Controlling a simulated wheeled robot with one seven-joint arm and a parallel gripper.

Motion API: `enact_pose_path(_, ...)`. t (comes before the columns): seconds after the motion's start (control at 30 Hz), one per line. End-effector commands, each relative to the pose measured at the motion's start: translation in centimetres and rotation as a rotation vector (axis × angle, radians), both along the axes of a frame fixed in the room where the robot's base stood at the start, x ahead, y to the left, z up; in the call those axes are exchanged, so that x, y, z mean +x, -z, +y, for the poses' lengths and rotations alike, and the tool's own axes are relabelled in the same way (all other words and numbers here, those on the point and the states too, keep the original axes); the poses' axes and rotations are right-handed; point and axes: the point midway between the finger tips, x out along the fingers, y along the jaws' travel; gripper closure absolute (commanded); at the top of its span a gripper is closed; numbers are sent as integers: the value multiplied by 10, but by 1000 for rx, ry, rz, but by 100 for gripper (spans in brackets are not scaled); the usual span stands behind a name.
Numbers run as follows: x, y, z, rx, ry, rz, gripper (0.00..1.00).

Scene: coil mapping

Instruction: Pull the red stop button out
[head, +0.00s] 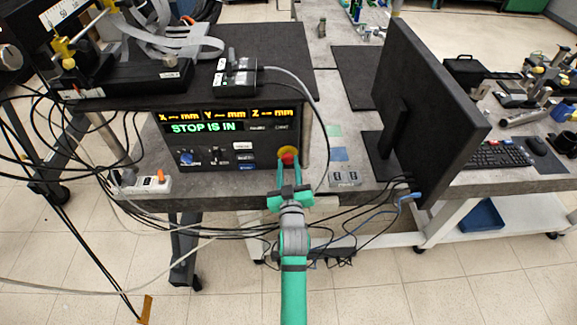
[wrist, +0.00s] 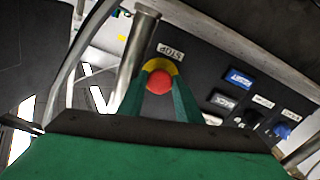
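The red stop button (wrist: 159,82) is a round red knob in a yellow ring on the black control box's front. In the head view the button (head: 288,157) is at the box's lower right, mostly behind my fingers. My gripper (head: 289,162) faces the box, one green fingertip on each side of the button. In the wrist view the fingertips (wrist: 159,86) reach the yellow ring and border the red knob on both sides, with no clear gap showing. The box's display (head: 203,127) reads "STOP IS IN". A STOP label (wrist: 171,52) is beside the ring.
Other switches (head: 242,156) and a blue knob (head: 187,156) are left of the button on the box. A metal post (wrist: 137,50) stands close by the button. A small grey box (head: 344,176) and a black monitor (head: 425,110) are to the right. Cables hang below the table edge.

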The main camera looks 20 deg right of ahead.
Motion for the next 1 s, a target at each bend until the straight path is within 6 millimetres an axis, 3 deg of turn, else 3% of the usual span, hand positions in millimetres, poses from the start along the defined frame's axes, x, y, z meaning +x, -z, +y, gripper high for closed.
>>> enact_pose_path(0.03, 0, 0, 0, 0, 0, 0, 85)
enact_pose_path(0.1, 0, 0, 0, 0, 0, 0, 100)
enact_pose_path(0.43, -17, 0, 5, 1, -1, 0, 100)
enact_pose_path(0.67, -18, 1, 5, 0, 0, 1, 100)
enact_pose_path(0.7, -18, 1, 5, 0, 0, 1, 66)
enact_pose_path(0.77, -18, 1, 5, 0, 0, 1, 52)
enact_pose_path(1.0, -18, 0, 5, 0, 0, 0, 50)
